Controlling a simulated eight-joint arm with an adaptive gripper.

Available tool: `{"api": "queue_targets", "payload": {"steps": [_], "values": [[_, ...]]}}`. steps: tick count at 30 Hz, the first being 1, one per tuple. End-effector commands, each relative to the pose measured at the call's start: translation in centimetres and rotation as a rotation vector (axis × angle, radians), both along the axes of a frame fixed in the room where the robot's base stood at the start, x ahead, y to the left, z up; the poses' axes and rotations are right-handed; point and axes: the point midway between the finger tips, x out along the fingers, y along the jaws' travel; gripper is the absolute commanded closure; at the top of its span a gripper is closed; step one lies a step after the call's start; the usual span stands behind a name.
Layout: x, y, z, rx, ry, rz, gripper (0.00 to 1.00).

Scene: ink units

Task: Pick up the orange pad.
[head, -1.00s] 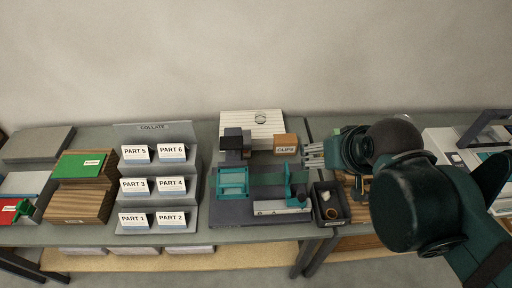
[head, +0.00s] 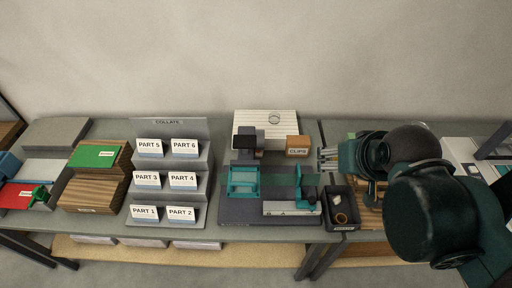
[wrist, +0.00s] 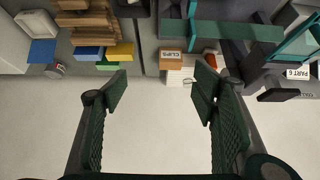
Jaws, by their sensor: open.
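My gripper (head: 327,158) is open and empty, its fingers pointing left just right of the cardboard clips box. In the wrist view the two green fingers (wrist: 160,88) stand wide apart with only pale wall between them. I cannot surely pick out the orange pad. A small orange-red thing (wrist: 211,56) shows beside the clips box in the wrist view, partly hidden by a finger. Flat blue (wrist: 88,52), yellow (wrist: 121,50) and green (wrist: 107,66) pieces lie together near the left finger in that view. My arm hides much of the right table in the head view.
The clips box (head: 297,147) stands at the back of the middle table. A teal-framed machine (head: 243,182) and a black bin (head: 342,212) are nearby. A grey part rack (head: 168,124) and wooden stacks stand left. The wall behind is bare.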

Motion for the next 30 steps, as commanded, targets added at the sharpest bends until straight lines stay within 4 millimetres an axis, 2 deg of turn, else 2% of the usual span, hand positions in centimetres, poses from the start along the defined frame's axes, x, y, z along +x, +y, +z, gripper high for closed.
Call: {"api": "queue_targets", "payload": {"steps": [16,23,30], "values": [[0.6,0.2,0.1,-0.011,0.011,0.022,0.44],[2.4,1.0,0.3,-0.046,0.044,0.09,0.44],[5.1,2.2,0.3,-0.097,0.093,0.194,0.44]]}}
